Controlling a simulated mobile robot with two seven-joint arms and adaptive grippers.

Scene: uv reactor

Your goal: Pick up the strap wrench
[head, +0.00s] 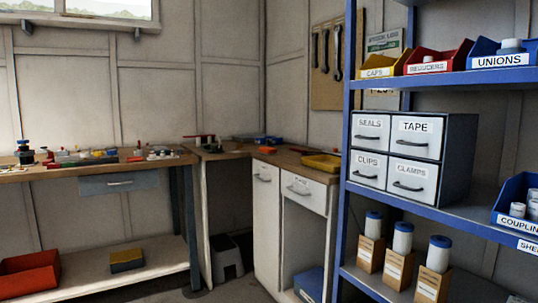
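I cannot clearly make out a strap wrench. Several dark, long tools hang on a brown pegboard (350,88) on the far wall; the rightmost tool (338,52) has a loop-like shape, but I cannot tell whether it is the strap wrench. A small item with red and dark parts (200,139) lies on the corner bench, too small to identify. Neither of my grippers is in view.
A blue shelf unit (447,197) stands at right, holding labelled bins, a four-drawer cabinet (396,150) and blue-capped canisters (402,236). A cluttered wooden workbench (75,171) runs along the left wall. A yellow tray (322,163) lies on the corner counter. A grey step stool (227,257) stands below.

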